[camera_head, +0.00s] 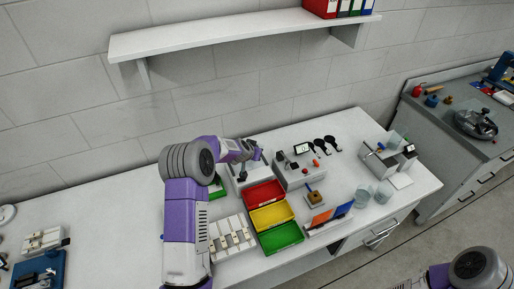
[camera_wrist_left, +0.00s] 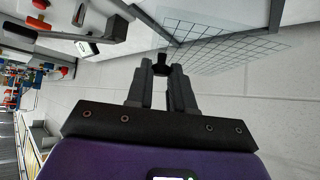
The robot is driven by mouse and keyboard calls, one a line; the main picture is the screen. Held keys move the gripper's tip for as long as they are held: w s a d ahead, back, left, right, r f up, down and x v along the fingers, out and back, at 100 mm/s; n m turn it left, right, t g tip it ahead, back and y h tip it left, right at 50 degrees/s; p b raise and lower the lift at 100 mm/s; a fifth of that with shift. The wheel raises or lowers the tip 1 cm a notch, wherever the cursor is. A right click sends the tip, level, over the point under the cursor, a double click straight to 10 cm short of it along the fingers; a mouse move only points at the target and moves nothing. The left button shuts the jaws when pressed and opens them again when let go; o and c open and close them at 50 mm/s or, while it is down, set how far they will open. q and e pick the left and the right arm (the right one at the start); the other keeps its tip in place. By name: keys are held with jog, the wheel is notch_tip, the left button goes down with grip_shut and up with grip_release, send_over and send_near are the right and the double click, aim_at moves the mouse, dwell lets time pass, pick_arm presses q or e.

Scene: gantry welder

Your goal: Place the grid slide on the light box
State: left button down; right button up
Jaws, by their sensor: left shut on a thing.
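My left gripper (camera_head: 258,154) reaches over the back of the bench in the head view. In the left wrist view its fingers (camera_wrist_left: 162,68) are shut on a small dark tab at the edge of the grid slide (camera_wrist_left: 225,52). The slide is a clear plate with dark grid lines, held out beyond the fingertips. Behind it in that view is a bright white panel with dark edges (camera_wrist_left: 228,10), which looks like the light box. I cannot tell whether slide and panel touch. In the head view the slide is too small to make out. My right gripper is out of view.
Red (camera_head: 264,194), yellow (camera_head: 271,216) and green (camera_head: 280,237) trays stand in front of the gripper. A grey instrument box (camera_head: 298,174) is to their right. A white rack (camera_head: 232,238) stands left of the trays. The bench's left part is mostly clear. A wall shelf (camera_head: 230,30) hangs above.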

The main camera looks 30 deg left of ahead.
pick_arm(q)
jog(key=shift+f+b, duration=1.65)
jog(key=shift+f, duration=1.1)
jog(key=shift+f, duration=0.1)
jog(key=c, duration=0.9)
grip_release()
